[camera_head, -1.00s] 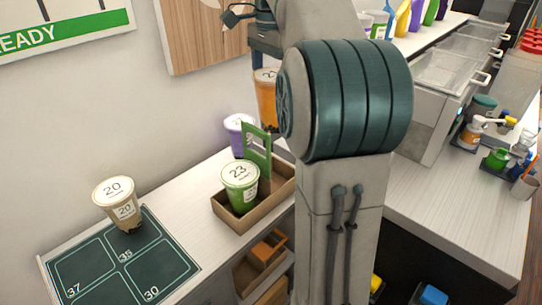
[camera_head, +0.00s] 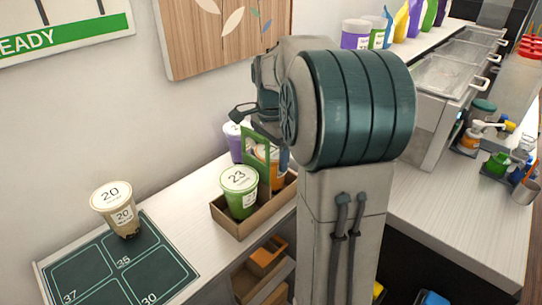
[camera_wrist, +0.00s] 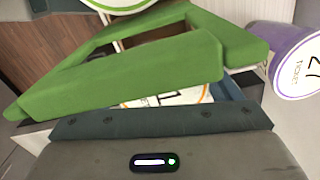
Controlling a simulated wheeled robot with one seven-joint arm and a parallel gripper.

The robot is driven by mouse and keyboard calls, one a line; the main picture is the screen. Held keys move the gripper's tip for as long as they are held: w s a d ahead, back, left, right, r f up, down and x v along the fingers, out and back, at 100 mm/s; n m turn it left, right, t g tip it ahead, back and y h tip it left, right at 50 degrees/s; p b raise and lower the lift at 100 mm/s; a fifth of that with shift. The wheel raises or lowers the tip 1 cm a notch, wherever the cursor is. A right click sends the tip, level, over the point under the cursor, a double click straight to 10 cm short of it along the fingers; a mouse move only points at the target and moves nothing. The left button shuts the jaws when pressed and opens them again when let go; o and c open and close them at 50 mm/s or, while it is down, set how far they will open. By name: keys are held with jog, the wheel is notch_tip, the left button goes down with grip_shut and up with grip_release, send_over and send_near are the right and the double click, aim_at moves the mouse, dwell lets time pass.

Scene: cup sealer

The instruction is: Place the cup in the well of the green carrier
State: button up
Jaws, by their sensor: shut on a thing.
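The carrier is a brown tray (camera_head: 265,212) with a green upright handle (camera_head: 250,146), on the white counter. A green cup marked 23 (camera_head: 239,195) stands in its near part. An orange cup (camera_head: 277,177) is at the far part, behind the handle, partly hidden by my gripper (camera_head: 273,150). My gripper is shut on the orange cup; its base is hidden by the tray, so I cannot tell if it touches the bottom. In the wrist view, the green handle (camera_wrist: 150,70) crosses in front, and the orange cup's white lid (camera_wrist: 175,97) shows beneath it.
A purple cup (camera_head: 233,140) stands close behind the carrier; it also shows in the wrist view (camera_wrist: 290,62). A cup marked 20 (camera_head: 116,205) stands on a dark numbered mat (camera_head: 85,272) at the left. Counter between mat and carrier is clear. My arm hides the area right of the carrier.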

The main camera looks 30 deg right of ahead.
jog(key=shift+f, duration=0.75)
jog(key=shift+f, duration=0.15)
jog(key=o, duration=1.6)
jog(key=shift+o, duration=0.2)
notch_tip(320, 180, up, 12)
